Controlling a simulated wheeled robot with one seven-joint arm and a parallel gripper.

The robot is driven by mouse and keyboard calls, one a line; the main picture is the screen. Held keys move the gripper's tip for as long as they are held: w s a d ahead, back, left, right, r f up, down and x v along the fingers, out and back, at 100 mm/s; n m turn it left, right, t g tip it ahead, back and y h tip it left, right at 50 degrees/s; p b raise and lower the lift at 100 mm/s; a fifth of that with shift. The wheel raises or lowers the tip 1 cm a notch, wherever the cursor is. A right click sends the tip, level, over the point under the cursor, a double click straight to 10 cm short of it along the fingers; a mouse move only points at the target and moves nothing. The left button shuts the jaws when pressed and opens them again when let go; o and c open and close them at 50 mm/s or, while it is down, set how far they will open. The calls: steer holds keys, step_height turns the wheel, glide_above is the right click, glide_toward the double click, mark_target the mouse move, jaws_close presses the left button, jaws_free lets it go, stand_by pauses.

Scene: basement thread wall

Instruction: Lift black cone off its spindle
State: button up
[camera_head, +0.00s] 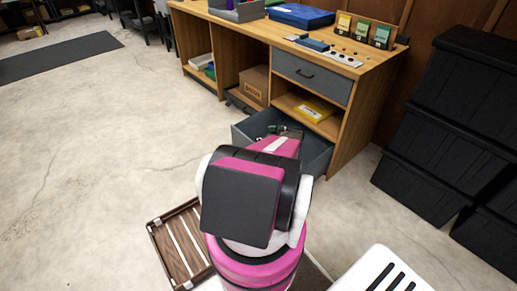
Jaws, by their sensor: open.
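No black cone and no spindle can be made out in the head view. My pink, white and black arm fills the lower middle and reaches away from me toward an open grey drawer. My gripper (287,131) is the small dark part at the far end of the arm, over the drawer area. It is open, and my arm hides much of it. I cannot see anything between its fingers.
The wooden workbench (222,28) stands ahead, with its lower grey drawer (318,152) pulled out. Black crates (447,130) are stacked at right. A slatted wooden tray (181,246) lies at lower left.

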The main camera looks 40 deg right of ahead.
step_height(320, 180, down, 6)
steer(key=shift+f+x, duration=0.2)
steer(key=shift+x, duration=1.7)
steer(key=shift+f+x, duration=0.2)
steer(key=shift+x, duration=1.7)
steer(key=c, duration=1.3)
steer(key=shift+r, duration=0.15)
